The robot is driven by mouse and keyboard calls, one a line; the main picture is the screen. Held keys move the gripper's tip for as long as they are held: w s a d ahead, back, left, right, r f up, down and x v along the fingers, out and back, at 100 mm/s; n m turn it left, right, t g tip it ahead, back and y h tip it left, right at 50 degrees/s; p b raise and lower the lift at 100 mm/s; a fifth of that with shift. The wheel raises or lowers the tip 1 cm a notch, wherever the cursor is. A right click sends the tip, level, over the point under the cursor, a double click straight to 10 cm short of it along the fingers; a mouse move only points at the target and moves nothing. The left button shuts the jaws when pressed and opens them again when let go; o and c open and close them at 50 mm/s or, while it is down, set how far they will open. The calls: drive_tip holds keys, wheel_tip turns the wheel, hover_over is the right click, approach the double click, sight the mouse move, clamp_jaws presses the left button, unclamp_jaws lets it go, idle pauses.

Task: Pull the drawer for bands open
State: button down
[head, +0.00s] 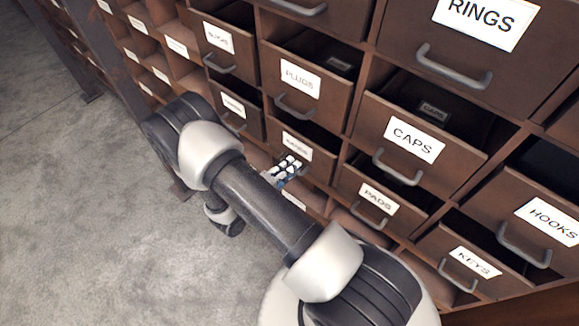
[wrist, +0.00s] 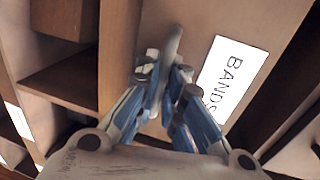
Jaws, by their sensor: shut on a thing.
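The bands drawer (wrist: 215,25) has a wooden front with a white label reading BANDS (wrist: 232,75) in the wrist view. In the head view its label (head: 296,146) shows just above my gripper (head: 287,169). A dark gap shows behind the top of its front, so it looks partly open; how far is hard to tell. In the wrist view my gripper (wrist: 168,95) has its blue fingers closed around the grey drawer handle (wrist: 174,42). Part of the handle is hidden by the fingers.
Other drawers stand open around it: plugs (head: 298,78) above, caps (head: 413,140) and pads (head: 376,198) to the right, and keys (head: 474,262) and hooks (head: 550,222) further right. The grey floor (head: 90,210) at left is clear.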

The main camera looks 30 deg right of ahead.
idle(0.4)
drive_tip(key=f+v, duration=0.2)
drive_tip(key=v, duration=0.8)
drive_tip(key=f+v, duration=0.2)
drive_tip(key=v, duration=0.8)
drive_tip(key=shift+a, duration=0.35)
drive_tip(key=shift+s+r, duration=0.1)
drive_tip(key=c, duration=1.7)
unclamp_jaws()
drive_tip(key=v, duration=1.2)
